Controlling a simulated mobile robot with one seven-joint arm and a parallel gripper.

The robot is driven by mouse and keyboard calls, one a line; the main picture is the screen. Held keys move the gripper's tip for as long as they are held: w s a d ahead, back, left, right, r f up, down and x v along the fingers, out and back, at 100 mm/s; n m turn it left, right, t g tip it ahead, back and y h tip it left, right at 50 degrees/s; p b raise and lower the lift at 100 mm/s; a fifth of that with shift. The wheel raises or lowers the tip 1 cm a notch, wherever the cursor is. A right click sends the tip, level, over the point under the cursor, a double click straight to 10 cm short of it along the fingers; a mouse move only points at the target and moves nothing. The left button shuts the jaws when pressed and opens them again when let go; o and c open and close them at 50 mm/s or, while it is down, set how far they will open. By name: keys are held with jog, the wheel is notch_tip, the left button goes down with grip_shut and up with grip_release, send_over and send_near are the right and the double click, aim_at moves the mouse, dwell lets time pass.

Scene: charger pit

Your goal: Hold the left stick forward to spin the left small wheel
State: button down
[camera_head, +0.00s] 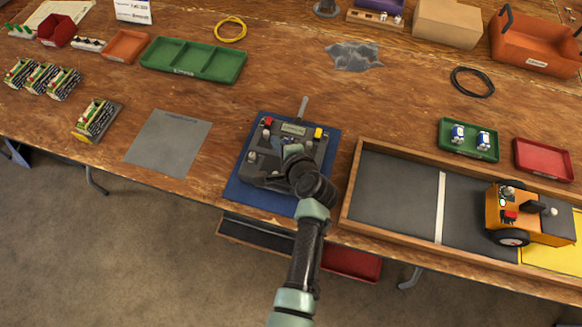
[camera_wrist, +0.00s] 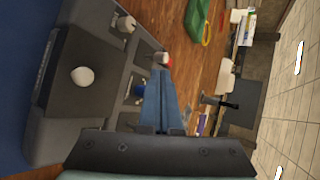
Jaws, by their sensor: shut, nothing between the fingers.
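A dark grey control box (camera_head: 262,176) lies on a blue mat (camera_head: 237,190). A pale-tipped stick (camera_head: 251,157) stands on its left side; in the wrist view a white ball-topped stick (camera_wrist: 82,76) stands on a black panel. My gripper (camera_head: 287,149) is over the middle of the box, to the right of the stick. In the wrist view its blue fingers (camera_wrist: 162,82) are together and empty, apart from the white ball. An orange vehicle (camera_head: 550,229) with a black wheel (camera_head: 508,238) stands at the right. My wrist hides the box's right part.
A wooden-framed tray (camera_head: 353,185) holds the vehicle. The box has a red button (camera_head: 267,121), a yellow button (camera_head: 318,133) and an upright grey antenna (camera_head: 303,106). A grey mat (camera_head: 168,142) lies bare to the left. A green tray (camera_head: 195,60) is farther back.

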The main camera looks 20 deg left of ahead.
jog(key=s+f+v, duration=0.1)
jog(key=v, duration=0.9)
jog(key=shift+s+f, duration=0.15)
jog(key=shift+f, duration=0.05)
jog(key=shift+d, duration=0.1)
jog(key=w+d+r+n+t+h, duration=0.1)
jog(key=w+d+r+n+t, duration=0.15)
jog(key=r, duration=0.95)
jog(key=w+d+r+n+t+h, duration=0.1)
jog(key=w+r+n+t, duration=0.25)
jog(key=r, duration=0.75)
jog(key=w+d+r+n+t+h, duration=0.1)
jog(key=w+r+n+t, duration=0.2)
jog(key=r, duration=0.9)
jog(key=s+d+r+n+t+h, duration=0.1)
jog(key=s+r+t, duration=0.3)
jog(key=r, duration=1.1)
jog(key=s+d+r+n+t+h, duration=0.2)
jog(key=s+r+t, duration=0.3)
jog(key=s+r, duration=0.6)
notch_tip(320, 180, up, 4)
jog(key=shift+s+d+f+n+t+h, duration=0.2)
jog(key=shift+d+n+t+h, duration=0.1)
jog(key=shift+d+h, duration=0.4)
